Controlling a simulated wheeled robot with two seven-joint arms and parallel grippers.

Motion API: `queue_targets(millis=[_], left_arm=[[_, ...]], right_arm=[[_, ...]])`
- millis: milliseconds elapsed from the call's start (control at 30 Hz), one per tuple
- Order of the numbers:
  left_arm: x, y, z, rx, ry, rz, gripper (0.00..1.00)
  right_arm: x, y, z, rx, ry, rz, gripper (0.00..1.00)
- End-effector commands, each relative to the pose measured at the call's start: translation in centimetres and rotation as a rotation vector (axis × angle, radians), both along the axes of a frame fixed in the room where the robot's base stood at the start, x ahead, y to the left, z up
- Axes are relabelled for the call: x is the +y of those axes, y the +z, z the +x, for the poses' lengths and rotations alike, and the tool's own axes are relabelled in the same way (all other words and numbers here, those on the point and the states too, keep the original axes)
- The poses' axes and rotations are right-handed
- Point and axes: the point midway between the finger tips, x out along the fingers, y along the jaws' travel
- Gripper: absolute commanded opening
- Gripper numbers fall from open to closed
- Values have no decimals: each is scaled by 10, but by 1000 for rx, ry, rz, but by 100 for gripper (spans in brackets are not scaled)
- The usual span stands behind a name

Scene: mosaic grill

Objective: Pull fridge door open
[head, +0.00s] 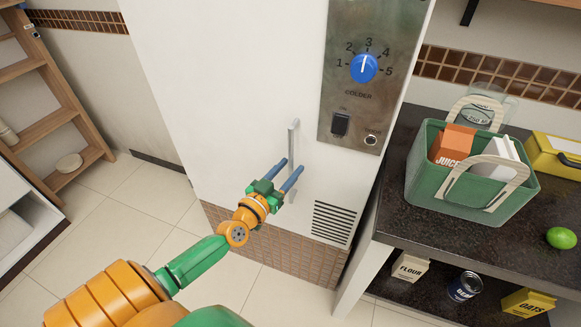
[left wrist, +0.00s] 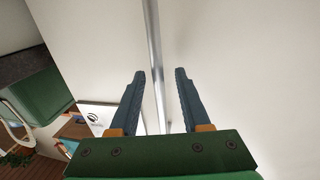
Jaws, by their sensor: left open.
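The fridge (head: 225,90) is tall and white, and its door looks closed against the body. My left gripper (head: 290,165) is open at the lower part of the handle. In the left wrist view, my left gripper (left wrist: 157,74) has its blue fingers on either side of the bar, with a gap to each. I cannot tell how deep the bar sits between them. My right gripper is not in view.
A metal panel (head: 345,105) with a blue dial (head: 364,68) is on the fridge's upper right. A dark counter (head: 400,215) on the right holds a green crate (head: 480,190) with cartons. A wooden shelf (head: 60,120) stands at left; the tiled floor (head: 150,200) is clear.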

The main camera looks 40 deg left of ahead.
Motion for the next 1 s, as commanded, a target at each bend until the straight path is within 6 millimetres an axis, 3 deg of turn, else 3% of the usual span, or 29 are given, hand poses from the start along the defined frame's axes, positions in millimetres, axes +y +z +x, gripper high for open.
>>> queue_targets(millis=[133,367,567,1000], left_arm=[[1,0,11,-1,1,0,47],[1,0,12,1,0,0,47],[1,0,12,0,0,0,0],[1,0,12,0,0,0,0]], right_arm=[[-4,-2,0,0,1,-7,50],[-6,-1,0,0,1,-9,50],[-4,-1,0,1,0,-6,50],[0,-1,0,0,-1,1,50]])
